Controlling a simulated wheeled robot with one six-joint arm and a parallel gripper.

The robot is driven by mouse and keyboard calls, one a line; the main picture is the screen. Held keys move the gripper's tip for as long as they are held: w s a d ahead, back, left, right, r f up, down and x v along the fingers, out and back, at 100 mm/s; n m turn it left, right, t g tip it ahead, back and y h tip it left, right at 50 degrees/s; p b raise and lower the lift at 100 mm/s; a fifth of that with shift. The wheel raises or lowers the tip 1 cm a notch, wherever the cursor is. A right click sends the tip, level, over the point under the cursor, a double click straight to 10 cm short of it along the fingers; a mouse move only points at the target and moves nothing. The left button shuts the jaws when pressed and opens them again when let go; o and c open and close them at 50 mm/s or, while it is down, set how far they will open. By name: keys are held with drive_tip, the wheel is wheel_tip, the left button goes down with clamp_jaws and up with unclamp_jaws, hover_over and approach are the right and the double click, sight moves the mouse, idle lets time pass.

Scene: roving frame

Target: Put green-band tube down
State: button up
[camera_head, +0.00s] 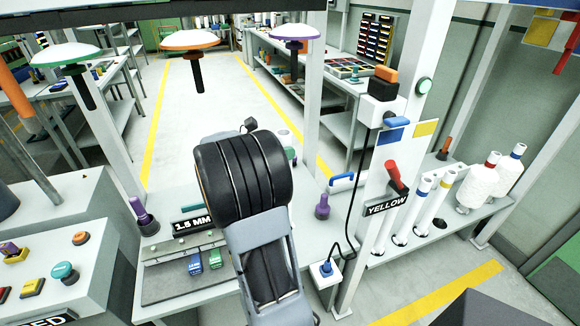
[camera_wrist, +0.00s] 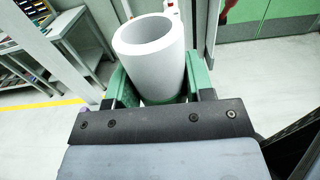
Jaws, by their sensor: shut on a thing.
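The green-band tube (camera_wrist: 152,55) is a hollow white cylinder with its open end toward the camera in the wrist view. A strip of its green band (camera_wrist: 165,99) shows low between the fingers. My gripper (camera_wrist: 160,90) has green fingers, one on each side of the tube, and is shut on it. In the head view my own arm covers the middle and hides most of the gripper. White tubes with a blue band (camera_head: 408,212) and a yellow band (camera_head: 434,208) stand upright on the bench at right.
The bench (camera_head: 480,214) carries white spools (camera_head: 478,188) and a dark peg (camera_head: 440,224). A post with a YELLOW sign (camera_head: 388,205) and a hanging black cable stands left of the tubes. A 1.5 MM sign (camera_head: 193,223) and a purple knob (camera_head: 322,206) are near my arm.

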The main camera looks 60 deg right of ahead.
drive_tip(key=d+f, duration=0.3)
drive_tip(key=f, duration=0.5)
drive_tip(key=shift+s+d, duration=0.35)
drive_tip(key=shift+s, duration=0.1)
drive_tip(key=o, duration=1.3)
drive_tip(key=shift+f, duration=0.1)
